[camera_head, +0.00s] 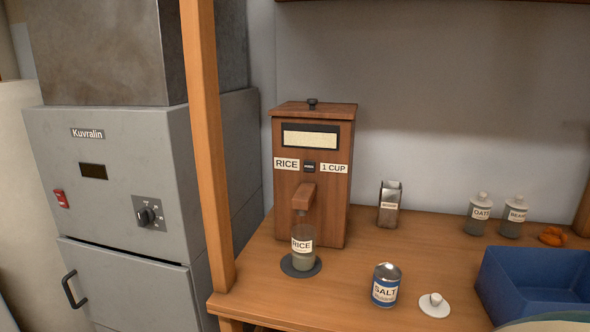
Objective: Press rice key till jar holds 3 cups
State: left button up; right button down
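A wooden rice dispenser (338,212) stands at the back left of the wooden counter, with "RICE" and "1 CUP" labels. A small dark key (309,167) sits between the two labels. A pale fill shows in the window (310,136) above. A glass jar labelled "RICE" (303,247) stands upright on a dark round pad (287,268) under the spout (304,196). Its lower part looks greyish; I cannot tell how many cups it holds. Neither of my grippers is in view.
A salt can (385,286) and a white lid (434,305) stand right of the jar. A metal container (389,205), oats jar (479,215), bean jar (513,217) and blue bin (528,285) are further right. A wooden post (208,140) rises at the counter's left edge.

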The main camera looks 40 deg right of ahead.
aim_at(309, 165)
jog(key=i+j, duration=0.45)
jog(key=z, duration=0.85)
